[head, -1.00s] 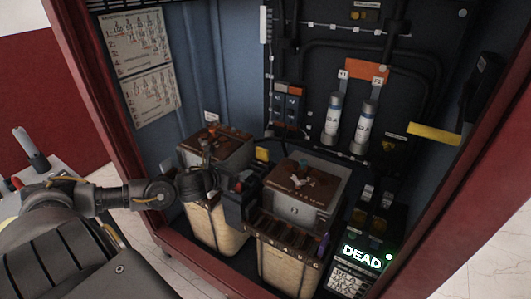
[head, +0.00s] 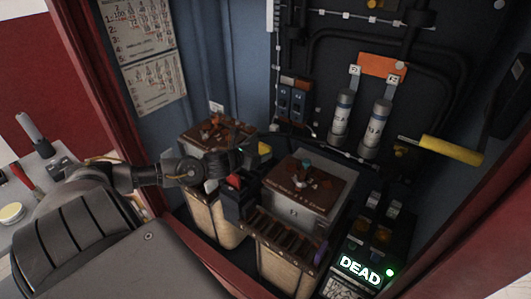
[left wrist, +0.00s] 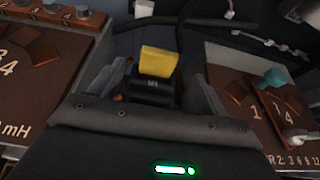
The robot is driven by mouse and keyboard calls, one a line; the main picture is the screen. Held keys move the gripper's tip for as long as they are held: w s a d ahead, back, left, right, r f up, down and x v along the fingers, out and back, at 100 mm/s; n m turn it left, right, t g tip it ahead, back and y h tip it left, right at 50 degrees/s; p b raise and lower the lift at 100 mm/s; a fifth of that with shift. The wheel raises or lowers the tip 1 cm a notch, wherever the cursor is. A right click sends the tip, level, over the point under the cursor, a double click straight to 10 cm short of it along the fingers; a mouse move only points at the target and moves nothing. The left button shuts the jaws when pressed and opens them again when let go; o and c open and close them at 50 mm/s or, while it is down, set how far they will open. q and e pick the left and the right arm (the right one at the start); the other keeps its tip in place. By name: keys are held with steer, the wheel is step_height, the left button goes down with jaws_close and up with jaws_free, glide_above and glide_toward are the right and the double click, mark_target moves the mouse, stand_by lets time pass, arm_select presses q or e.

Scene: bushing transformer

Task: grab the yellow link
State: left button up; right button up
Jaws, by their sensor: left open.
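The yellow link (head: 264,149) is a small yellow block behind and between the two brown-topped transformers. In the left wrist view the yellow link (left wrist: 158,61) stands upright on a dark holder, between my fingers in the picture. My left gripper (head: 240,157) reaches in from the left, open, with its tips close to the link. The left gripper also shows in the left wrist view (left wrist: 155,85), fingers spread on either side. Whether they touch the link cannot be told. My right gripper is not in view.
The left transformer (head: 212,134) and right transformer (head: 322,183) flank the link. A black terminal block with a red part (head: 234,181) lies just below my gripper. A lit DEAD display (head: 360,270) is at lower right. A yellow handle (head: 450,150) hangs at right.

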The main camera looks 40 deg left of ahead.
mark_target(264, 147)
arm_select(q)
steer(key=shift+x, duration=0.85)
steer(key=shift+w+d+r, duration=0.1)
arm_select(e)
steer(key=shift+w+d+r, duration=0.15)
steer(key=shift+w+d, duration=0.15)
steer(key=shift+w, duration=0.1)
arm_select(q)
steer(key=shift+w, duration=0.25)
steer(key=x, duration=0.1)
steer(key=p+x, duration=0.1)
steer(key=x, duration=0.1)
steer(key=shift+w+a, duration=0.3)
steer(key=shift+w+f+p, duration=0.3)
steer(key=shift+w+f, duration=0.1)
steer(key=shift+w, duration=0.05)
steer(key=c, duration=1.2)
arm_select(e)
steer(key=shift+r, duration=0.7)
arm_select(q)
steer(key=shift+r, duration=0.15)
